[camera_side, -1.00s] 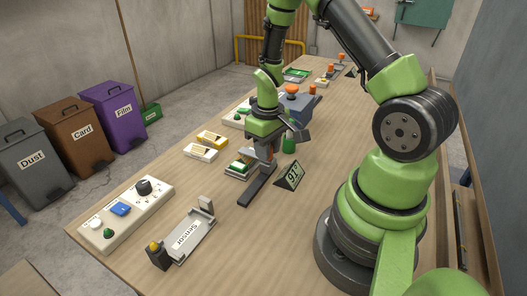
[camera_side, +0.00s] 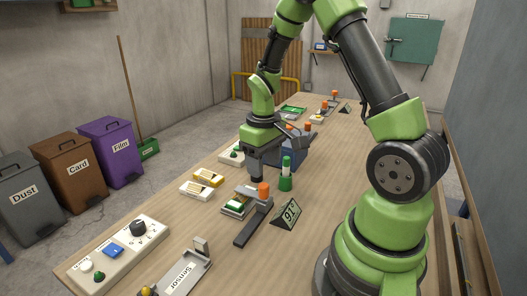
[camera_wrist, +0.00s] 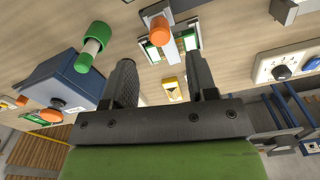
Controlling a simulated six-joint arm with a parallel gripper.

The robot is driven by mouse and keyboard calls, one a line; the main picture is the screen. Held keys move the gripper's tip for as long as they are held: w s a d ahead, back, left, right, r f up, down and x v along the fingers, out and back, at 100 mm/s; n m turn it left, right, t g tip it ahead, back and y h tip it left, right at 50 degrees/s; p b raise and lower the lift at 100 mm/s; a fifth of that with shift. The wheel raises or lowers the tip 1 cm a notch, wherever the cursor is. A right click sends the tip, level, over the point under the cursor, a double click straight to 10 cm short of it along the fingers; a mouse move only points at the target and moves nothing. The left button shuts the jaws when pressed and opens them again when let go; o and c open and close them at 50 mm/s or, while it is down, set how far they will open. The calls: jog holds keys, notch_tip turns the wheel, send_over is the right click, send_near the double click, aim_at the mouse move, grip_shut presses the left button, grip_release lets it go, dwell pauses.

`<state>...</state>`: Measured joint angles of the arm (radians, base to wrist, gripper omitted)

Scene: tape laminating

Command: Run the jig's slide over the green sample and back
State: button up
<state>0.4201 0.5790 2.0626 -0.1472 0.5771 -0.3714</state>
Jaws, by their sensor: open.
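The jig (camera_side: 249,229) stands on the bench, with a dark grey rail and a slide topped by an orange knob (camera_side: 263,190). The green sample (camera_side: 235,204) lies on the jig beside the knob in the side view. In the wrist view the knob (camera_wrist: 159,30) stands in front of my fingers, and green parts of the sample (camera_wrist: 187,41) show around the slide, which partly covers it. My gripper (camera_side: 257,179) is open and empty, above and behind the jig. In the wrist view its fingers (camera_wrist: 162,78) are wide apart, and the knob is not between them.
A green-and-white cylinder (camera_side: 286,170) stands close behind the jig, near a blue-grey box (camera_side: 317,153). A "91°" sign (camera_side: 289,213) stands to its right. The sensor tray (camera_side: 180,276) and control panel (camera_side: 118,252) are nearer the front.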

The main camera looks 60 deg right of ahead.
aim_at(263, 186)
jog(key=shift+r, duration=1.55)
jog(key=shift+f, duration=5.15)
grip_shut()
jog(key=shift+a, duration=0.1)
